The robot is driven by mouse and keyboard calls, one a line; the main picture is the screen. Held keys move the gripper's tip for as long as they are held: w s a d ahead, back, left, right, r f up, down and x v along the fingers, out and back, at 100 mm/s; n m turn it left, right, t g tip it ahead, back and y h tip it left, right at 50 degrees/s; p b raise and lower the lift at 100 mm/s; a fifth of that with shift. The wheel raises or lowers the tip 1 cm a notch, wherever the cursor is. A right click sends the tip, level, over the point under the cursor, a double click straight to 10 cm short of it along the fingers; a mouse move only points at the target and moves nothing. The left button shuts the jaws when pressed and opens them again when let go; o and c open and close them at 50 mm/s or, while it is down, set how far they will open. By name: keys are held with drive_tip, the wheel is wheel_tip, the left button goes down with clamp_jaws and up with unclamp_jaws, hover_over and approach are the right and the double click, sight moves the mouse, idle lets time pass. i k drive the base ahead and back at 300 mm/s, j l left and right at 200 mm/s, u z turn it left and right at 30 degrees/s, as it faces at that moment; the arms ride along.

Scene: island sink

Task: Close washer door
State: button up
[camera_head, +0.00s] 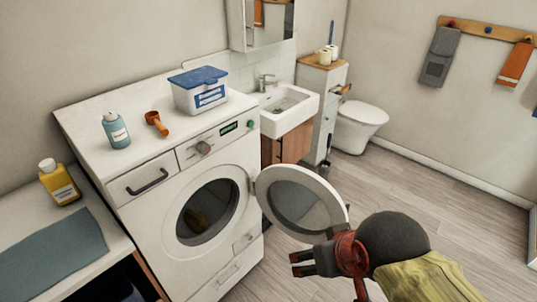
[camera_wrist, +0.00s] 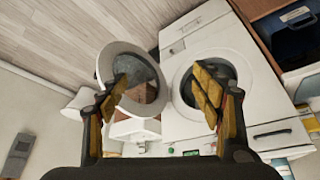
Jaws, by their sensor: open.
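The white washer (camera_head: 151,214) stands left of centre in the head view, with its round drum opening (camera_head: 207,212) uncovered. Its round door (camera_head: 300,207), a white ring with a dark glass pane, is swung wide open to the right on its hinge. My gripper (camera_head: 297,264) is just in front of and below the door, with its fingers pointing left. It is open and holds nothing. In the wrist view the door (camera_wrist: 135,75) is behind the left finger and the drum opening behind the right finger. I cannot tell whether a finger touches the door.
On the washer top are a detergent tub (camera_head: 201,92), an orange scoop (camera_head: 156,123) and a teal bottle (camera_head: 116,131). A counter with a yellow bottle (camera_head: 59,184) is at left. A sink (camera_head: 286,106) and toilet (camera_head: 358,124) are behind. The floor at right is clear.

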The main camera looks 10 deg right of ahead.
sight(261, 187)
drive_tip(key=u, duration=0.45)
drive_tip(key=l+u, duration=0.2)
drive_tip(key=u, duration=0.25)
drive_tip(key=i+l+u, duration=0.1)
drive_tip(key=u, duration=0.35)
drive_tip(key=l+u, duration=0.2)
drive_tip(key=l, duration=0.25)
drive_tip(key=l+u, duration=0.2)
drive_tip(key=l, duration=0.2)
drive_tip(key=l+u, duration=0.25)
drive_tip(key=l, duration=0.2)
drive_tip(key=k+l+u, duration=0.2)
drive_tip(key=l, duration=0.2)
drive_tip(key=k+l+u, duration=0.2)
drive_tip(key=l, duration=0.2)
drive_tip(key=l+u, duration=0.2)
drive_tip(key=l, duration=0.2)
drive_tip(key=k+l, duration=0.25)
drive_tip(key=l, duration=0.2)
drive_tip(key=k+l, duration=0.3)
drive_tip(key=l, duration=0.15)
drive_tip(key=k+l, duration=0.25)
drive_tip(key=l, duration=0.2)
drive_tip(key=k, duration=0.15)
drive_tip(key=k+z, duration=0.2)
drive_tip(key=i+j, duration=0.05)
drive_tip(key=i, duration=0.05)
